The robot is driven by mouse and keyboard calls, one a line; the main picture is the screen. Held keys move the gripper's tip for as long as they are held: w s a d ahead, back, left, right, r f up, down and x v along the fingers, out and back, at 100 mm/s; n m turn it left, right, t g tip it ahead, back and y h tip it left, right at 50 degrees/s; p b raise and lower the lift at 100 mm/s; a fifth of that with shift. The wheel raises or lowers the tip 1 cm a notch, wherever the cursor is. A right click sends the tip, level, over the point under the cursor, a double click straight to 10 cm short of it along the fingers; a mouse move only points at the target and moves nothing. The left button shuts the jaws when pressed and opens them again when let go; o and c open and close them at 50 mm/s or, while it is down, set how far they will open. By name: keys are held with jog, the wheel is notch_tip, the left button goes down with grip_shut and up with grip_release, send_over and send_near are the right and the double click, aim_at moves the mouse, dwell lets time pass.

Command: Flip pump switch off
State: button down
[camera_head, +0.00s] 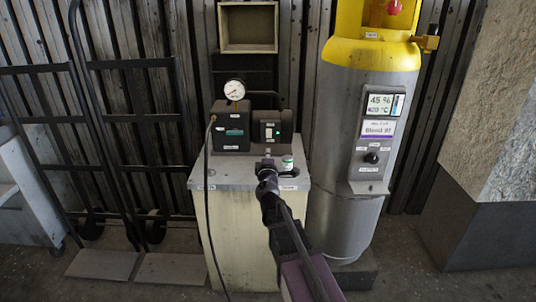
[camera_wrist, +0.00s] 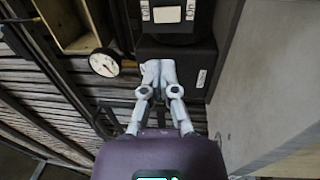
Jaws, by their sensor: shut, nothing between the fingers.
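The pump (camera_head: 232,128) is a dark box unit with a round white gauge (camera_head: 234,89) on top. It stands on a pale cabinet. A light switch plate (camera_head: 269,131) is on the right part of the pump's front. My gripper (camera_head: 267,164) is in front of and below that plate, above the cabinet top. In the wrist view, my gripper (camera_wrist: 157,66) has its pale fingers together and empty, in front of a dark housing (camera_wrist: 182,60). The gauge is to their left (camera_wrist: 104,62). Whether the fingertips touch the housing, and the switch's position, cannot be told.
The cabinet top (camera_head: 215,178) has a small white-and-green item (camera_head: 287,162) near my gripper. A grey cylinder with a yellow top (camera_head: 352,130) stands close on the right. A dark hose (camera_head: 207,200) hangs down the cabinet's left. Hand trucks (camera_head: 105,150) lean at left.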

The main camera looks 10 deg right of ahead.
aim_at(268, 131)
jog(key=p+x, duration=0.1)
jog(key=x, duration=1.1)
jog(key=shift+w, duration=0.3)
jog(key=shift+s, duration=0.15)
jog(key=s+a+r+p, duration=0.1)
jog(key=s+a+p, duration=0.1)
jog(key=s, duration=1.1)
jog(key=shift+s+a+r, duration=0.25)
jog(key=shift+s+r, duration=0.05)
jog(key=shift+r, duration=0.1)
